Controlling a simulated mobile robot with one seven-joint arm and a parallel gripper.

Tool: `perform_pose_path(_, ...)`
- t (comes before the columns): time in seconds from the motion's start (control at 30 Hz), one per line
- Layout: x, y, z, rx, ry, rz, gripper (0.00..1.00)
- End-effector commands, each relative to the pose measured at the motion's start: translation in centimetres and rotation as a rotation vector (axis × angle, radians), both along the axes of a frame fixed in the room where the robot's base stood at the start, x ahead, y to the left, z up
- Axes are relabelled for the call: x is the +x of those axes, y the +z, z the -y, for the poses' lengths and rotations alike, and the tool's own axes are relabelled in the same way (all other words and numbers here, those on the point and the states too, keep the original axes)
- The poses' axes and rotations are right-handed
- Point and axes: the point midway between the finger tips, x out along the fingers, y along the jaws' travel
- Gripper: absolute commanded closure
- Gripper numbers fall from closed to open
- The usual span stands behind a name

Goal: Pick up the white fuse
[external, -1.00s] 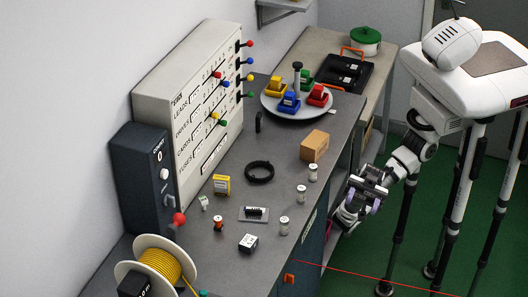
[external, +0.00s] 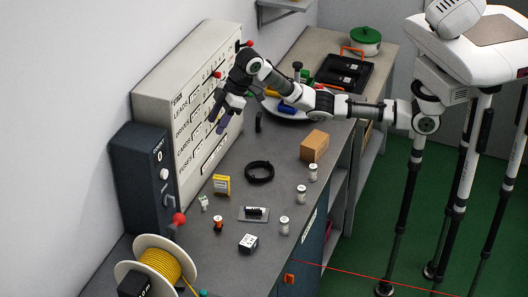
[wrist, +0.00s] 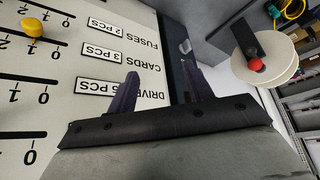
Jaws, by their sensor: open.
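Several small white cylinders with grey ends stand upright along the bench's right side in the external view: one far (external: 313,172), one middle (external: 301,195) and one near (external: 284,225). They look like fuses. A smaller white piece (external: 204,203) stands near the yellow box; I cannot tell what it is. My gripper (external: 227,118) is above the bench in front of the labelled panel, far from the cylinders. In the wrist view my gripper (wrist: 160,88) is open and empty, its two dark fingers apart. No white cylinder is clear in the wrist view.
The panel (external: 185,110) with coloured knobs stands along the wall; its labels (wrist: 125,28) show in the wrist view.

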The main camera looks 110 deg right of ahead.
Motion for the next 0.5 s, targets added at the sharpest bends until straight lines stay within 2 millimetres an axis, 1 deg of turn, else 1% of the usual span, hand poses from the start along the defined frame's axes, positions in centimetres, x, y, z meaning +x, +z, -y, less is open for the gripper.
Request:
perform_pose_path(0.03,0.0,-1.5,0.0,0.002,0.001,-0.003,0.49)
perform_pose_path(0.17,0.0,-4.6,0.0,0.001,0.0,-0.001,0.49)
perform_pose_path(0.2,0.0,-5.9,0.1,0.0,-0.001,-0.002,0.49)
perform_pose_path(0.27,0.0,-7.5,0.0,0.002,0.0,0.0,0.49)
perform_pose_path(0.3,0.0,-9.0,0.0,0.001,0.0,-0.002,0.49)
perform_pose_path(0.33,0.0,-9.8,0.0,0.002,0.001,-0.001,0.49)
perform_pose_path(0.4,0.0,-12.3,0.0,0.002,0.0,-0.002,0.49)
perform_pose_path(0.43,0.0,-13.1,-0.1,0.003,0.001,-0.001,0.49)
perform_pose_path(0.5,0.0,-15.4,-0.1,0.001,0.002,-0.001,0.49)
